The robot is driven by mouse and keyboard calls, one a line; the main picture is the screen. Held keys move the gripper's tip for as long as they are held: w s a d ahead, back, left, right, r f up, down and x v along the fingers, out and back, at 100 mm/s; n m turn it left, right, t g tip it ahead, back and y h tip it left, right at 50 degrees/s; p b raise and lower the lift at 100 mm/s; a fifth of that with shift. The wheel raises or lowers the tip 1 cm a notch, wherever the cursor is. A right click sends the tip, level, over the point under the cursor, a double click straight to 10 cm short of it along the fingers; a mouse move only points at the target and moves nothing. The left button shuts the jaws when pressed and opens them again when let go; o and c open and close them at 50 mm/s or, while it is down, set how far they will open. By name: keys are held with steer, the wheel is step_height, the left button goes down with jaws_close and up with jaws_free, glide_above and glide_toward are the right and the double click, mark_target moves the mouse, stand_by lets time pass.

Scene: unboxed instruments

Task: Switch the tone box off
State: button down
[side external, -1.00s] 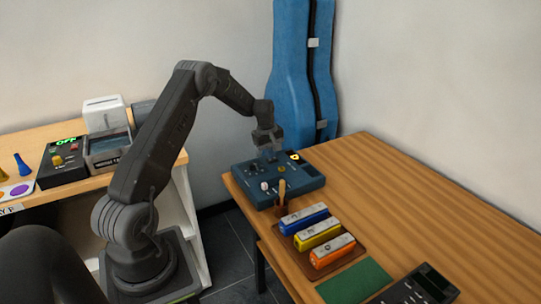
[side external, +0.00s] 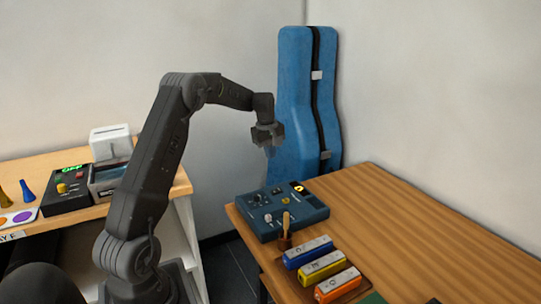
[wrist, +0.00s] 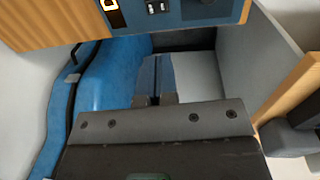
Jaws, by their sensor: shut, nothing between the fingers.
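Blue, yellow and orange blocks (side external: 322,265) lie in front. A blue instrument case (side external: 290,100) leans in the corner behind. A dark box with a green display (side external: 68,190) is on the left bench.

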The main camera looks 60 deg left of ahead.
mark_target(279, 190)
steer(key=shift+w+d+r, duration=0.1)
steer(key=shift+w+r, duration=0.05)
steer(key=shift+w, duration=0.6)
steer(key=f, duration=0.4)
steer(key=w+f, duration=0.1)
steer(key=f, duration=0.9)
steer(key=shift+w, duration=0.3)
steer(key=shift+w+f, duration=0.15)
steer(key=shift+f, duration=0.25)
